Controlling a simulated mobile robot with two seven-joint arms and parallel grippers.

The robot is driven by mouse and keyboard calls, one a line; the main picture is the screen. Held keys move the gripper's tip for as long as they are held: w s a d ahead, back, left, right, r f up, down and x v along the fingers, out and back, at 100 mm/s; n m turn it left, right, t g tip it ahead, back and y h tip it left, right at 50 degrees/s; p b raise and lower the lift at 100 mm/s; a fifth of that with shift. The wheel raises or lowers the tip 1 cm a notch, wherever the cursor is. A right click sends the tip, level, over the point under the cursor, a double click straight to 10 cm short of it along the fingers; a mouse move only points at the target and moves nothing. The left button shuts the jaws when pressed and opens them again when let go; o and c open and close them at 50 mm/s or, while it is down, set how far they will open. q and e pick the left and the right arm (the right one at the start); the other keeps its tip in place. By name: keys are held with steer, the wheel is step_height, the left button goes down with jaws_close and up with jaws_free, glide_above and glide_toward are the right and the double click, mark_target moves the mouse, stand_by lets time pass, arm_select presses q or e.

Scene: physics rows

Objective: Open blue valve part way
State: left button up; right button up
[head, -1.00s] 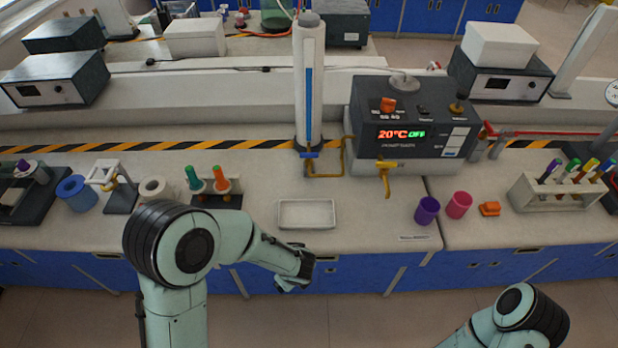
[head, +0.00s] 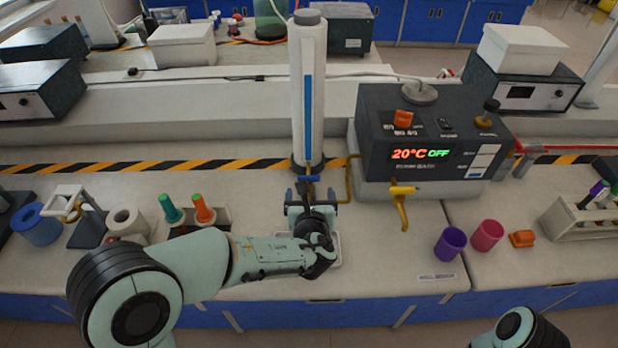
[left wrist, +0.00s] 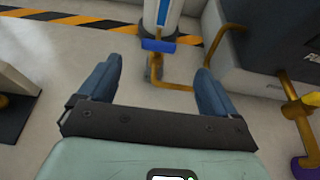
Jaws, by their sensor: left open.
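The blue valve (head: 309,178) is a small blue handle at the foot of the tall white column (head: 307,90). In the left wrist view the blue valve (left wrist: 158,45) lies crosswise, just beyond and between my fingertips. My left gripper (head: 311,194) is open, its blue fingers pointing at the valve from the front. In the left wrist view the left gripper (left wrist: 158,75) has nothing between its fingers, and the valve shows no contact. My right gripper is not in view; only part of my right arm shows at the bottom right.
A brass pipe (head: 350,180) runs right of the valve to the dark heater box (head: 425,135), which reads 20°C OFF. A yellow tap (head: 402,190) hangs at its front. A white tray (head: 338,250) lies under my left arm. Purple (head: 450,243) and pink (head: 487,235) cups stand right.

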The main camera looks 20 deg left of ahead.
mark_target(309, 177)
arm_select(q)
steer(key=x, duration=1)
steer(key=shift+c, duration=0.3)
steer(key=c, duration=1)
